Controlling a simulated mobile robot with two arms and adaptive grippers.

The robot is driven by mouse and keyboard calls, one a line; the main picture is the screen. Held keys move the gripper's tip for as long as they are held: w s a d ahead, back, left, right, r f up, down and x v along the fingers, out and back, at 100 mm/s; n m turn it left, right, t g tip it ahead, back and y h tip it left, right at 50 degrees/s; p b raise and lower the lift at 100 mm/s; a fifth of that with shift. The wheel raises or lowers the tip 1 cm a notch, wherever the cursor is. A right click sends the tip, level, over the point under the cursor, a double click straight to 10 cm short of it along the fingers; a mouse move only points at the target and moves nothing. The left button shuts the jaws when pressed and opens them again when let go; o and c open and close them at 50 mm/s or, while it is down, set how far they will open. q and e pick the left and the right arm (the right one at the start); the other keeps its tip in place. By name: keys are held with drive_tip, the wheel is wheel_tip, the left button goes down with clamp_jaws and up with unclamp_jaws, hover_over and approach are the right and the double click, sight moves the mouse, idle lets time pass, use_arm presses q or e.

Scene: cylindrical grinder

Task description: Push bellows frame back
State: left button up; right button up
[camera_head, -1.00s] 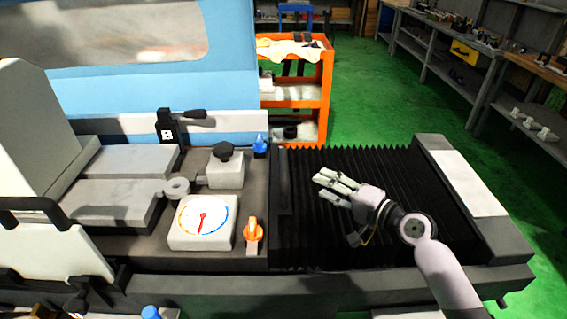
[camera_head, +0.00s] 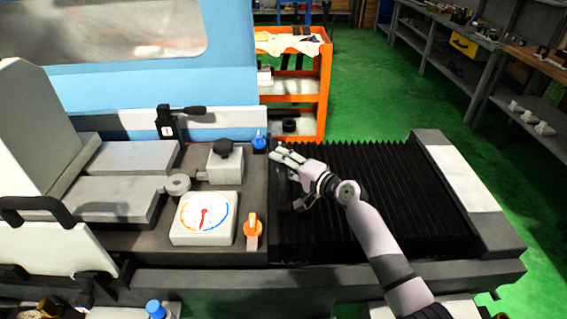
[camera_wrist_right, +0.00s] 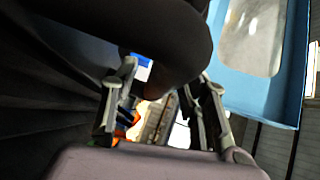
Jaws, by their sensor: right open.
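The black pleated bellows (camera_head: 390,190) covers the right part of the machine. Its flat dark frame (camera_head: 283,225) runs along its left end, beside the control panel. My right gripper (camera_head: 280,154) is open above the far part of this frame, close to the blue knob (camera_head: 259,142). The head view does not show clearly whether the fingers touch the frame. In the right wrist view, the open fingers (camera_wrist_right: 160,95) straddle part of a large dark shape (camera_wrist_right: 165,40), which I cannot identify for certain. My left gripper is out of view.
The control panel left of the bellows carries a round dial (camera_head: 204,218), an orange knob (camera_head: 253,232) and a grey block with a black knob (camera_head: 225,163). An orange cart (camera_head: 322,95) stands behind the machine. The space above the bellows is free apart from my arm.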

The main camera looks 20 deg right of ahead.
clamp_jaws()
idle(0.5)
idle(0.3)
